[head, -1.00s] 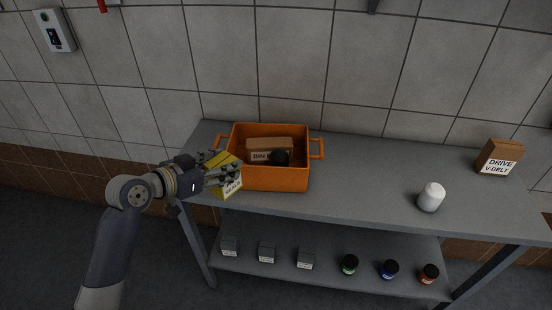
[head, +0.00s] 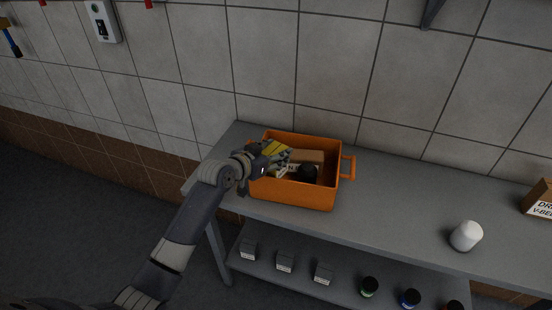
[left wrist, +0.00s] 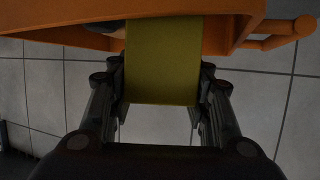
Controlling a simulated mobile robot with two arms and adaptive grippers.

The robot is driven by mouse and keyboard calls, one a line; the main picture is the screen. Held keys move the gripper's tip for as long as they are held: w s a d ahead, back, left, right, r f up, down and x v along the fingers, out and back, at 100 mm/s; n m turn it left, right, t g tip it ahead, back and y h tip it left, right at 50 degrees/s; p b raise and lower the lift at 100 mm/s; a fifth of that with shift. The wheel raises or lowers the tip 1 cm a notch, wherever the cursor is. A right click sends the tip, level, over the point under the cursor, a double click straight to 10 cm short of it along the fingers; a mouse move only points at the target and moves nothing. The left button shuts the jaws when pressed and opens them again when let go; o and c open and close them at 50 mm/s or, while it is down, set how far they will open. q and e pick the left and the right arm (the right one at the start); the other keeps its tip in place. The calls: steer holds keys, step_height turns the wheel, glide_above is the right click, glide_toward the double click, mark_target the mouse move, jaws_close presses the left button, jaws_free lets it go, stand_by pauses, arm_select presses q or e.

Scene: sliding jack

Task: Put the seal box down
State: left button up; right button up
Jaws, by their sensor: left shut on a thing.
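The seal box is yellow with a pale label; it shows in the head view (head: 275,149) and, as a yellow block, in the left wrist view (left wrist: 163,60). My left gripper (head: 277,160) is shut on it, with one finger on each side in the left wrist view (left wrist: 162,88). The gripper and seal box are at the left part of the orange crate (head: 305,193), over its opening. I cannot tell how high the seal box is above the crate floor. My right gripper is not in view.
Inside the crate are a brown box (head: 309,157) and a dark round object (head: 307,173). The crate stands on a grey bench (head: 400,213) with clear room to its right. A white bottle (head: 466,236) and a drive-belt box (head: 540,200) stand further right. Small boxes and jars stand on the lower shelf (head: 300,275).

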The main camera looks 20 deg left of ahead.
arm_select(q)
step_height(320, 180, down, 2)
steer(key=shift+f, duration=0.25)
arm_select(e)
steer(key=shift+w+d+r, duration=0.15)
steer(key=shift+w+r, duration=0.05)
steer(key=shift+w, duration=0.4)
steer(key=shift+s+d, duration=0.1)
arm_select(q)
steer(key=shift+f+b, duration=0.3)
steer(key=shift+f, duration=0.3)
steer(key=o, duration=1.1)
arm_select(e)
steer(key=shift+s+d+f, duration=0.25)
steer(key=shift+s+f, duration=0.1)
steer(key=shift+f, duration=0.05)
